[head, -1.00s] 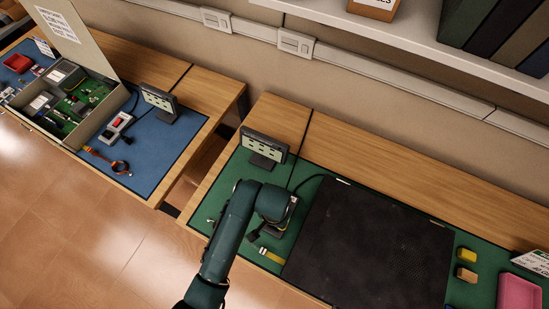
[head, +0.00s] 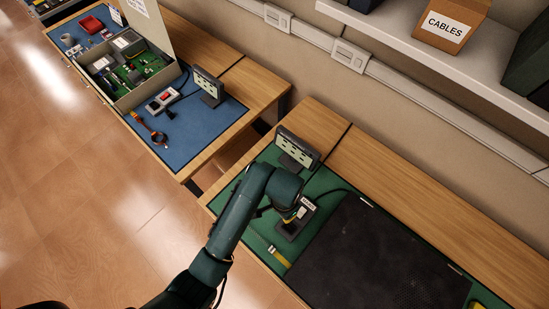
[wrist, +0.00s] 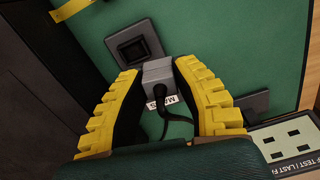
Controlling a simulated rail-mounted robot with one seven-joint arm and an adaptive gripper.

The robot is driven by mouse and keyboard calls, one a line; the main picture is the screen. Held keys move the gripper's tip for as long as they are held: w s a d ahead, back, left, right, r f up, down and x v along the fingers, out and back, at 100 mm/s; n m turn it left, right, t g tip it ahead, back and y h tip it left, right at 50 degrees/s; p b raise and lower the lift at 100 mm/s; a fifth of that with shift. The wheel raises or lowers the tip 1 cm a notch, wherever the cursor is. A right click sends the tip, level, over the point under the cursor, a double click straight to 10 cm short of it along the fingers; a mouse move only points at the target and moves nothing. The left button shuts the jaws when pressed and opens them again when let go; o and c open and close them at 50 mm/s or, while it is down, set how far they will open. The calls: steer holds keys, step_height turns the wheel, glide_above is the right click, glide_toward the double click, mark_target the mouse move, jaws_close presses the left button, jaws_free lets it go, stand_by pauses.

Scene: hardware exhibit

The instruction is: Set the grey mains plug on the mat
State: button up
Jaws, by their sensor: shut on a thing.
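My gripper (wrist: 161,88) has yellow ribbed fingers and is shut on the grey mains plug (wrist: 158,70). A dark cable runs from the plug's near end. The plug is over the green mat (wrist: 206,35), beside a dark square socket block (wrist: 132,47) and overlapping its corner in the wrist view. I cannot tell whether plug and block touch, or how high the plug is. A white label (wrist: 166,102) lies just below the plug. In the head view my gripper (head: 292,208) is largely hidden by my arm, above the socket block (head: 292,229), and the plug cannot be made out.
A large black panel (head: 385,250) covers the mat to the right. A small display (head: 298,148) stands behind my gripper. A yellow-tagged item (head: 279,256) lies in front. A blue-matted bench (head: 205,125) with an open case is to the left, across a gap.

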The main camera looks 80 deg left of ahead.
steer(key=s+a+n, duration=0.2)
steer(key=s+a, duration=0.1)
steer(key=a, duration=0.3)
steer(key=f, duration=0.3)
steer(key=f+b, duration=0.1)
steer(key=f, duration=0.5)
steer(key=shift+w+d+f, duration=0.2)
steer(key=shift+d+f, duration=0.05)
steer(key=shift+f, duration=0.1)
steer(key=shift+b, duration=0.3)
steer(key=shift+f, duration=0.2)
steer(key=o, duration=0.8)
steer(key=shift+r, duration=0.1)
step_height(320, 180, up, 12)
steer(key=p, duration=0.2)
steer(key=shift+r, duration=0.15)
